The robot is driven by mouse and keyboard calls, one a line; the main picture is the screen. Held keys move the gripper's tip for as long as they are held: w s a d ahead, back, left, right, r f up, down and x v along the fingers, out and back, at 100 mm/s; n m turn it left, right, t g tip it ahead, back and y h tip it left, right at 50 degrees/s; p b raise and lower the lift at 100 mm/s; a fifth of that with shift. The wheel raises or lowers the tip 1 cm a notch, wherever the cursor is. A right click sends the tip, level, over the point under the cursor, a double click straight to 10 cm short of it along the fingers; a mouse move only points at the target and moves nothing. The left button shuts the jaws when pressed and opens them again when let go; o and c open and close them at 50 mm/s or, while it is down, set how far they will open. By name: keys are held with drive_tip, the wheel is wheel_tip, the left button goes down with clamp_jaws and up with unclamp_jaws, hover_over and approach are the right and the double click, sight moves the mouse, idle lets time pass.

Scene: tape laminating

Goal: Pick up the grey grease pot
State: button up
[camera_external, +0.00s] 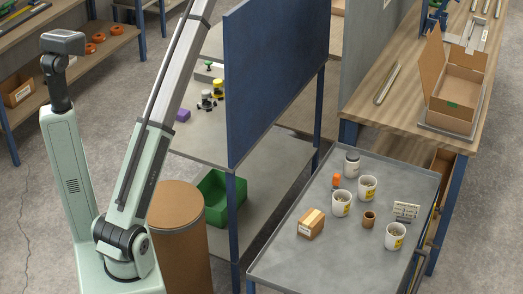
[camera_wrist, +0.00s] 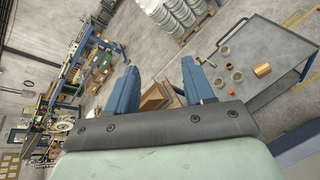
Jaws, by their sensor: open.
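Several pots stand upright on the grey metal tray table (camera_external: 290,262) at the right of the external view. The pot with the grey top (camera_external: 352,163) at the table's back looks the greyest; I cannot read its label. Three white pots with yellow labels (camera_external: 367,187) (camera_external: 342,203) (camera_external: 395,236) stand nearer; their contents are too small to tell. My gripper (camera_wrist: 159,66) shows in the wrist view, its two blue fingers apart with nothing between them. The tray table (camera_wrist: 268,38) lies far off to their right. In the external view my arm leaves the top edge, hiding the gripper.
Near the pots are an orange item (camera_external: 336,181), a small brown pot (camera_external: 369,219), a cardboard box (camera_external: 311,223) and a small sign (camera_external: 406,211). A tall blue panel (camera_external: 277,75) stands left of the table. A wooden bench (camera_external: 400,105) adjoins behind. The table's front left is clear.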

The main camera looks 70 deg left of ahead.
drive_tip(key=s+a+f+n+t+y, duration=0.25)
drive_tip(key=s+a+f+n, duration=0.75)
drive_tip(key=s+a+f, duration=0.75)
drive_tip(key=s+a+f+n+t+y, duration=0.1)
drive_tip(key=s+a+f+n, duration=0.4)
drive_tip(key=s+f, duration=0.5)
drive_tip(key=s+a+f+n+t+y, duration=0.15)
drive_tip(key=s+a+f+n, duration=0.4)
drive_tip(key=s, duration=0.75)
drive_tip(key=m+g+y, duration=0.6)
drive_tip(key=m+g, duration=0.7)
drive_tip(key=m, duration=0.8)
hover_over(206, 98)
drive_tip(key=a, duration=0.2)
wheel_tip(206, 98, down, 33)
drive_tip(key=f, duration=0.8)
drive_tip(key=shift+w+d+f, duration=0.1)
drive_tip(key=shift+w+f, duration=0.15)
drive_tip(key=shift+a+f, duration=0.15)
drive_tip(key=shift+f, duration=1.3)
drive_tip(key=shift+a+f, duration=0.1)
drive_tip(key=shift+f, duration=1.35)
drive_tip(key=shift+c, duration=0.4)
